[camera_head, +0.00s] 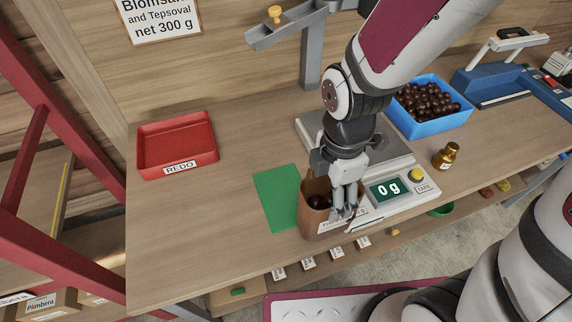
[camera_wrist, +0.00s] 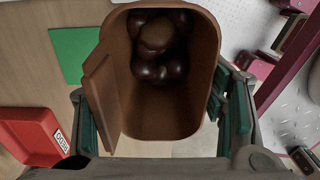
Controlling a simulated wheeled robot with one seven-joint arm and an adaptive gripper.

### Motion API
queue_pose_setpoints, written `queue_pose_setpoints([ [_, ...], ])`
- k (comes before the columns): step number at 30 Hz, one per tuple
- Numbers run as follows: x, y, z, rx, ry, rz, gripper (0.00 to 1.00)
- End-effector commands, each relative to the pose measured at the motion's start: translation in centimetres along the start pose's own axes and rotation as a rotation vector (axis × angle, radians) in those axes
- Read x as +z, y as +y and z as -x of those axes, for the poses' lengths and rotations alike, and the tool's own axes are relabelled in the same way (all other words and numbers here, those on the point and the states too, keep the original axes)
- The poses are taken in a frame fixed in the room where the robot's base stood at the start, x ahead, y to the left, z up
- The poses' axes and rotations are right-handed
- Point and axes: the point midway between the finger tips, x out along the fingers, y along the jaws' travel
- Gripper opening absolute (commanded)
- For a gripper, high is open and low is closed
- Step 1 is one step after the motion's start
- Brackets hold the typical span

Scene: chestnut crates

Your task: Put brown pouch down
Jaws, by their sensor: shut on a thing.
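The brown pouch (camera_head: 315,221) is upright and open at the top, with several dark chestnuts inside. It is in front of the scale, at the right edge of a green mat (camera_head: 274,195). In the wrist view the pouch (camera_wrist: 165,110) fills the middle, with chestnuts (camera_wrist: 152,45) at its far end. My gripper (camera_head: 345,207) is shut on the pouch, with a finger on either side of it in the wrist view. I cannot tell whether the pouch's base touches the table.
A scale (camera_head: 388,188) reading 0 g stands behind and right of the pouch. A blue crate (camera_head: 424,127) of chestnuts is behind it. A red REDO tray (camera_head: 178,148) is at left. A small brass weight (camera_head: 446,156) stands right. The table left of the green mat is clear.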

Motion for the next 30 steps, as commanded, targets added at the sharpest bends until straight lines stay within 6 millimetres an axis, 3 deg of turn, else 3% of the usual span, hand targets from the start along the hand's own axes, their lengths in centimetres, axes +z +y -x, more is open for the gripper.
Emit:
queue_pose_setpoints([
  [19,-4.7,8.8,-0.9,-0.001,0.000,0.002,0.05],
  [24,-5.2,9.8,-1.2,-0.002,-0.001,0.001,0.05],
  [30,-5.2,9.7,-3.7,-0.005,-0.001,0.001,0.05],
])
